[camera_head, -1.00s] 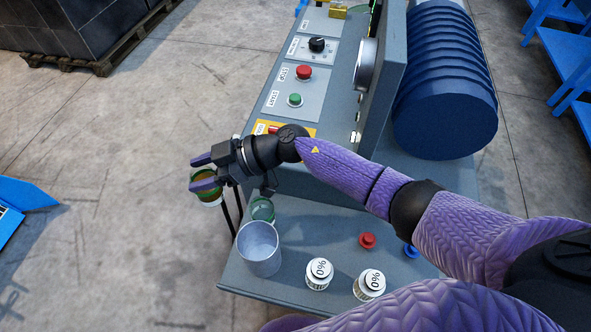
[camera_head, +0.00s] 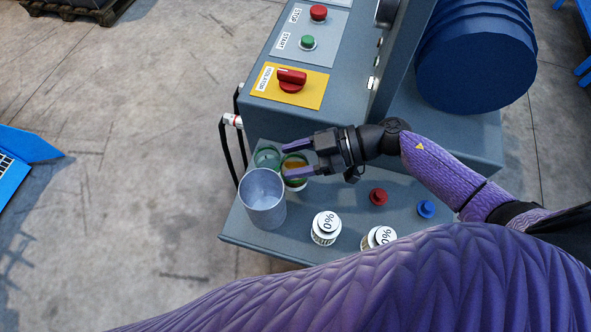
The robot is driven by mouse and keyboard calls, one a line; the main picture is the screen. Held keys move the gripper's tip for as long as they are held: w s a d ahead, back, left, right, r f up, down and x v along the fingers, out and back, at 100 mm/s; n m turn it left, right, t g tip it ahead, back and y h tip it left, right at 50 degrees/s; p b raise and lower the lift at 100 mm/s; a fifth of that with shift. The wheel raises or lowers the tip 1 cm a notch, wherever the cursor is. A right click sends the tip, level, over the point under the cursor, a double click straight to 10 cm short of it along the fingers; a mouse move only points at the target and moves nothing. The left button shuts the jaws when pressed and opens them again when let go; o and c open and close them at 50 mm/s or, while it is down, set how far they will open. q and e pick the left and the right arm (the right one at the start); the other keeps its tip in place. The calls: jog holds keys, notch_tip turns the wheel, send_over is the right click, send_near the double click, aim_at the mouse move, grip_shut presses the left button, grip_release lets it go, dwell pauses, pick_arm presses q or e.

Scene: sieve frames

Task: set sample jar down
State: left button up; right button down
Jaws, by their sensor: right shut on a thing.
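The sample jar (camera_head: 295,183) has a green rim, brownish-orange contents and a pale lower part. It is above or on the grey shelf (camera_head: 330,196); I cannot tell whether its base touches. My right gripper (camera_head: 291,161) comes in from the right and is shut on the jar, one finger on each side near its rim. The fingers and the metal cup's rim are close to it. A second green-rimmed glass jar (camera_head: 267,157) stands just left of it. My left gripper is not in view.
A grey metal cup (camera_head: 263,200) stands in front of the jars. Two white containers marked 0% (camera_head: 325,228) (camera_head: 378,237), a red knob (camera_head: 378,196) and a blue knob (camera_head: 426,208) are on the shelf. The machine panel with a red isolator switch (camera_head: 291,80) rises behind.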

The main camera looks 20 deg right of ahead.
notch_tip(320, 180, down, 4)
jog(key=shift+f+b, duration=0.1)
jog(key=shift+b, duration=1.1)
jog(key=shift+f, duration=0.1)
jog(key=shift+c, duration=1.8)
grip_release()
pick_arm(q)
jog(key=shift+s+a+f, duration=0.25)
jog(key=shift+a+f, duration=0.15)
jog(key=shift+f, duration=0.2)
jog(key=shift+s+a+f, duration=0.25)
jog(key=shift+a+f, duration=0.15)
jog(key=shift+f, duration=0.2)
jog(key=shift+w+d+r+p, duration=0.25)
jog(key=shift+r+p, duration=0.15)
jog(key=shift+p, duration=0.1)
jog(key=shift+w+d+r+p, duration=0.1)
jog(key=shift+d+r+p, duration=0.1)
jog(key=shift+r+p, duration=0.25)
pick_arm(e)
jog(key=v, duration=1.2)
